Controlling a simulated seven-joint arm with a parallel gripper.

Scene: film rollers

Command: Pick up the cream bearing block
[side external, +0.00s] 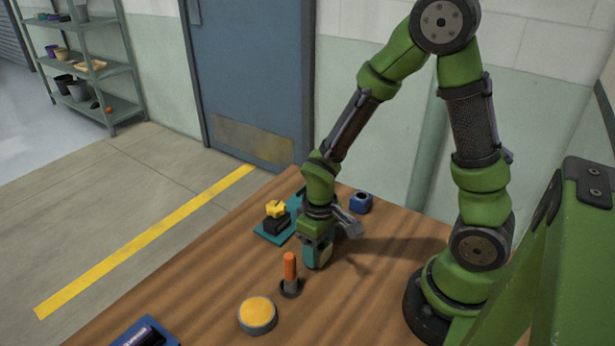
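My gripper (318,257) points down near the table's middle, low over the wood. Its teal fingers are seen from the side, so I cannot tell whether they are open or shut. A small pale patch shows beside the fingers, but I cannot make out whether it is the cream bearing block or part of the gripper. No cream block is clearly visible elsewhere on the table. A blue block with a round hole (361,203) sits behind and to the right of my gripper, apart from it.
A teal plate (268,238) carries a black part with a yellow piece (275,209) on top. An orange-handled peg (290,268) stands upright in a dark base, close in front of my gripper. A yellow-topped disc (257,313) and a blue tray (170,338) lie nearer the front.

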